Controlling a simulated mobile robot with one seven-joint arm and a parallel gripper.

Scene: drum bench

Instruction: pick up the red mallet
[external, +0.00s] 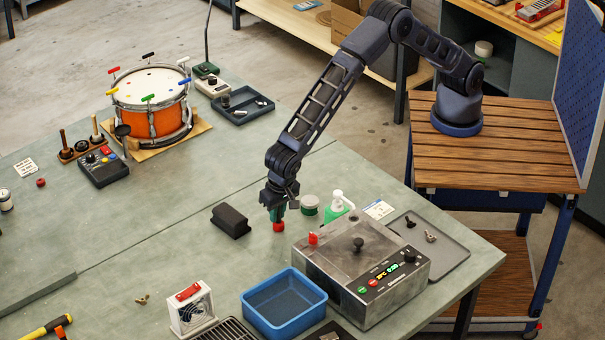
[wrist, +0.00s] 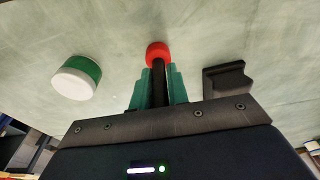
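The red mallet has a red head (external: 278,227) and a black handle (wrist: 158,80). In the wrist view the handle lies between the two teal fingers of my gripper (wrist: 157,88), which appear closed against it on both sides. The red head (wrist: 158,51) sticks out past the fingertips. In the external view my gripper (external: 278,212) points down over the bench with the red head just below it. I cannot tell whether the head touches the bench top.
A black notched block (external: 231,221) stands left of my gripper, apart from the mallet. A green-and-white tin (external: 309,206) and green bottle (external: 337,205) stand to the right. A metal control box (external: 345,265) and blue bin (external: 284,303) are nearer the camera. Bench left of the block is clear.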

